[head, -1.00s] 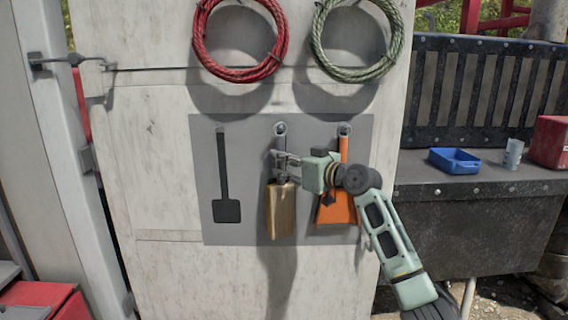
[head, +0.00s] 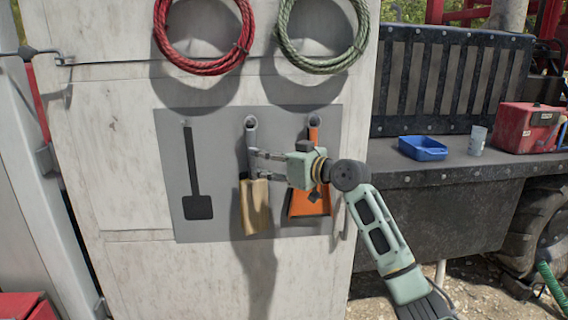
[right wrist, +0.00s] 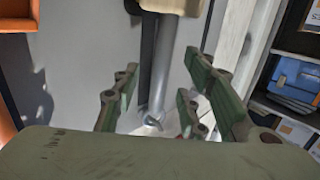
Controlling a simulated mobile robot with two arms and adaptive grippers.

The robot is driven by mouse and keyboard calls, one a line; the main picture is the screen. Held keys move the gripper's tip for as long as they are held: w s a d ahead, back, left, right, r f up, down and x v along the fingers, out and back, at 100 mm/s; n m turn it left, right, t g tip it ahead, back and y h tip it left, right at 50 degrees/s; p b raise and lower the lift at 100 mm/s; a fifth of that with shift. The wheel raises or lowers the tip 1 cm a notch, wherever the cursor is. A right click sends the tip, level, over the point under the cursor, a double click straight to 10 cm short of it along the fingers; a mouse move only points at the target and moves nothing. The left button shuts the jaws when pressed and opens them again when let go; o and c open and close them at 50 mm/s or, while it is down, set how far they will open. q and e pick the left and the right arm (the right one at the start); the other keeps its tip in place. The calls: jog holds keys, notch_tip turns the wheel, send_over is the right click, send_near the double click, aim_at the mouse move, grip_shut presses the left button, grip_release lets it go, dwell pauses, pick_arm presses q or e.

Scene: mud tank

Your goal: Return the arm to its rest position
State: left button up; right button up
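My right gripper (head: 268,164) is in front of a grey tool board (head: 175,140), beside the grey handle of a brush (head: 255,205). The brush hangs from a peg by the ring at its handle's top, with its tan head down. In the right wrist view, my green fingers (right wrist: 165,100) are spread apart. The grey handle (right wrist: 162,70) shows in the gap between them and looks clear of both, though depth is hard to judge. My right arm reaches in from the lower right. My left gripper is not in view.
An orange tool (head: 310,203) hangs just behind my right gripper. A black tool shape (head: 197,206) is at left. Red (head: 205,65) and green (head: 322,65) coils hang above. A bench at right holds a blue tray (head: 423,148), a cup (head: 477,140) and a red box (head: 527,127).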

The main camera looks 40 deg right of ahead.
jog(key=v, duration=0.7)
jog(key=shift+s, duration=0.4)
jog(key=shift+a, duration=0.1)
